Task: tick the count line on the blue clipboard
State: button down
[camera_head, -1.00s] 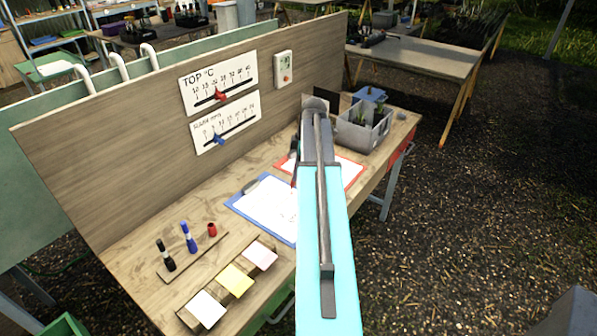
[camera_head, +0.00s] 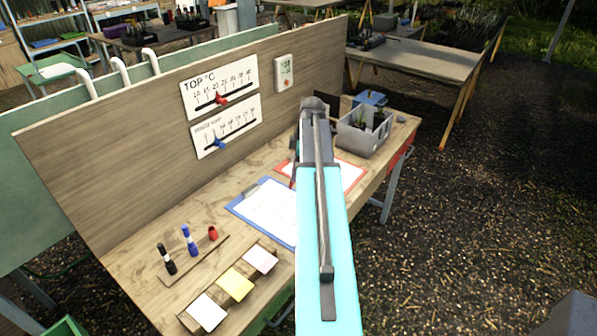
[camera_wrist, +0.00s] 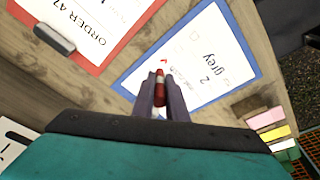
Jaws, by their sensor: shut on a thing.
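The blue clipboard (camera_head: 236,208) lies on the wooden bench, its right side hidden by my arm in the head view. In the wrist view the blue clipboard (camera_wrist: 259,62) holds white paper reading "2 grey", with a small empty box above. My gripper (camera_wrist: 161,98) is shut on a red marker (camera_wrist: 160,88) with a pale band, its tip pointing at the paper. A small red mark (camera_wrist: 164,60) shows on the paper just beyond the tip. I cannot tell whether the tip touches. The head view hides the fingertips behind the arm.
A red clipboard (camera_wrist: 133,36) reading "ORDER 47" lies alongside. A pen rack (camera_head: 196,262) holds black and blue markers and a red cap (camera_head: 212,232). Coloured note pads (camera_head: 235,284) lie at the front edge.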

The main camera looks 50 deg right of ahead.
jog(key=w+a+m+b, duration=0.2)
jog(key=w+a+m, duration=0.1)
jog(key=a, duration=1.2)
jog(key=w+a+r+m+h+b, duration=0.1)
jog(key=w+a+m+b, duration=0.1)
jog(key=a, duration=1.4)
jog(key=w+a+m+b, duration=0.2)
jog(key=w+a, duration=0.3)
jog(key=a, duration=1.1)
jog(key=shift+w+a+r+m+h, duration=0.25)
jog(key=shift+w+r+m+h, duration=0.15)
jog(key=shift+m, duration=0.5)
